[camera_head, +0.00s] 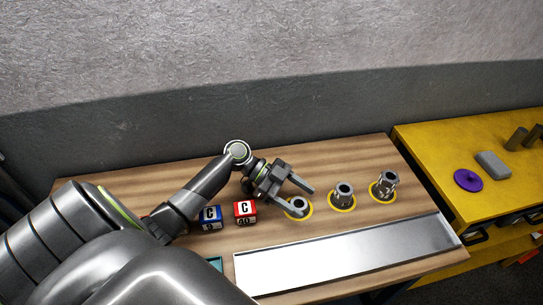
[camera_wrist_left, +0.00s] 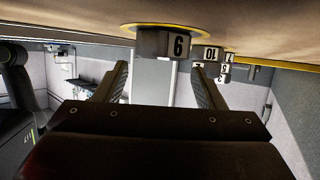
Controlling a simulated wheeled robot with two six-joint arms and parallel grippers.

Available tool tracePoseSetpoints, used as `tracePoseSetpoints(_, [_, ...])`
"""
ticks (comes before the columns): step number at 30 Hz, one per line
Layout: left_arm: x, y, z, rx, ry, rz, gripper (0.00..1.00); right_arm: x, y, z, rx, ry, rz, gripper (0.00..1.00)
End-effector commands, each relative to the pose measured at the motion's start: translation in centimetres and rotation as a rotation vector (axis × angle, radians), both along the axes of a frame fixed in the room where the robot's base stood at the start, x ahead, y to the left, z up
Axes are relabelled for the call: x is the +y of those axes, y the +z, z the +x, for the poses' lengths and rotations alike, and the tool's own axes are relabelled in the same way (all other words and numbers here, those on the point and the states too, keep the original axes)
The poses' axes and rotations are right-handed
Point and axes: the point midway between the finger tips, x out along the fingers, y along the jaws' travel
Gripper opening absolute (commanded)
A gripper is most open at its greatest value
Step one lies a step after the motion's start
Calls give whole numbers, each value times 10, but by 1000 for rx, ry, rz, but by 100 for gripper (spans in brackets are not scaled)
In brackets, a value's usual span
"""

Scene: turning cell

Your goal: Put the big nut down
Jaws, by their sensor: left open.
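The big nut (camera_head: 298,204) is a grey metal ring standing on a yellow ring mark on the wooden table. In the left wrist view the nut (camera_wrist_left: 164,44) shows a 6 on its side and rests on the table, which appears at the top of that picture. My left gripper (camera_head: 304,201) is open at the nut, one finger on each side in the head view. In the wrist view its fingertips (camera_wrist_left: 161,66) end close to the nut, with gaps beside it. I cannot tell whether a finger touches it. My right gripper is not in view.
Two taller metal pieces, one in the middle (camera_head: 343,193) and one at right (camera_head: 386,182), stand on yellow rings. A blue cube (camera_head: 210,217) and a red cube (camera_head: 245,211) lie left. A metal tray (camera_head: 345,254) lies in front. A yellow bench (camera_head: 445,150) holds a purple disc (camera_head: 468,180).

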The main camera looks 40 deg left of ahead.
Motion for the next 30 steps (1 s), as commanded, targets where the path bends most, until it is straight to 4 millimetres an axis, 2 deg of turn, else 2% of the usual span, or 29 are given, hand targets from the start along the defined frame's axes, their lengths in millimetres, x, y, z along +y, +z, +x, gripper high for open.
tracePoseSetpoints(1, [4, 1, -2, 10, 3, -1, 63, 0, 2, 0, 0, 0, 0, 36])
tracePoseSetpoints(2, [10, -1, -3, 7, 3, 4, 63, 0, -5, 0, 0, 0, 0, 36])
tracePoseSetpoints(18, [89, 37, -17, -2, 0, 7, 63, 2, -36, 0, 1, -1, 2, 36])
tracePoseSetpoints(24, [105, 46, -20, -4, -1, 6, 63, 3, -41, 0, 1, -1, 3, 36])
tracePoseSetpoints(30, [110, 50, -21, -5, -1, 4, 63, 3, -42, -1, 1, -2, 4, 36])
